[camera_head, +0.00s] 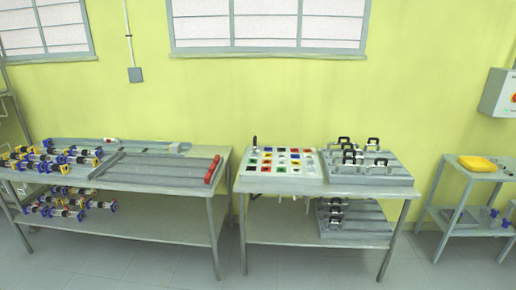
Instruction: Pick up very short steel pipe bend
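I cannot make out the very short steel pipe bend for certain; the parts on the tables are too small to tell apart. Several dark, handle-shaped metal parts (351,152) stand on a grey ribbed rack (395,172) at the right of the middle table. Similar parts (335,213) sit on another rack on that table's lower shelf. Several glass-and-metal pieces with blue and yellow ends (50,160) lie on the left table. My gripper is not in view.
The middle table (310,189) also bears a white board with coloured squares (281,163). The left table (195,188) has red-ended rails (213,169). A narrow gap separates the tables. A small right table (475,172) holds a yellow object (478,163). Floor (170,266) shows clear in front.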

